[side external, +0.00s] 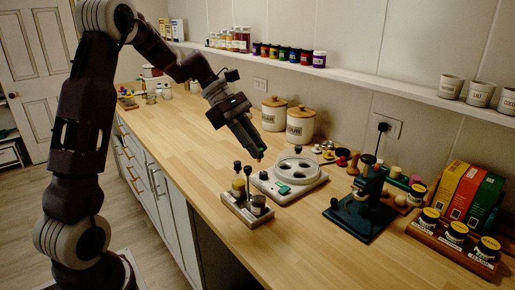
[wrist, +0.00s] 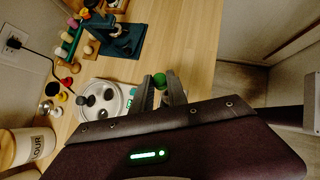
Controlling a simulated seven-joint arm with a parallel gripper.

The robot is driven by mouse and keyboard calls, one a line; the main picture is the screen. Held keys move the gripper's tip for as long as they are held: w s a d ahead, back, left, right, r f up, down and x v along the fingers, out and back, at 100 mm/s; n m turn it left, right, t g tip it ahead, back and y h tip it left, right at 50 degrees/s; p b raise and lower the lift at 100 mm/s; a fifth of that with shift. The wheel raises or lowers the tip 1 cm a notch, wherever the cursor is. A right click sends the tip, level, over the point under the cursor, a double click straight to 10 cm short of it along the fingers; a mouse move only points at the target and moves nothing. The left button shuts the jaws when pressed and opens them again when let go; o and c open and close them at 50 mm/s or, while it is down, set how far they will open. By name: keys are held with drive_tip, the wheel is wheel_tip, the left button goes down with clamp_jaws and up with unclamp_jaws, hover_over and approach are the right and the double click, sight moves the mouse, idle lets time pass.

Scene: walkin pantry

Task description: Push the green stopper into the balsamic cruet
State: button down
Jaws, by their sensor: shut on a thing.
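My gripper (side external: 259,154) is shut on the green stopper (wrist: 159,80), which sits between the fingertips in the wrist view. In the side view the stopper is only a small green spot at the tips, held above the counter near the white device's left edge. A small caddy (side external: 236,208) stands on the counter below and slightly left of the gripper. It holds slim vessels with dark tops (side external: 248,172), a yellowish one (side external: 238,186) and a short grey one (side external: 258,203). I cannot tell which is the balsamic cruet. The stopper is apart from the caddy.
A white device (side external: 316,180) with a round top is right of the caddy. A dark green press (side external: 358,216) stands further right, beside a rack of jars (side external: 455,232). Two lidded canisters (side external: 300,126) stand behind. The counter left of the caddy (side external: 185,150) is clear.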

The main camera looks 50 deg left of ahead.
drive_tip(key=shift+f, duration=3.2)
drive_tip(key=shift+f, duration=0.85)
drive_tip(key=c, duration=1.2)
unclamp_jaws()
drive_tip(key=shift+c, duration=0.2)
drive_tip(key=shift+o, duration=0.5)
drive_tip(key=o, duration=0.4)
wheel_tip(320, 180, up, 7)
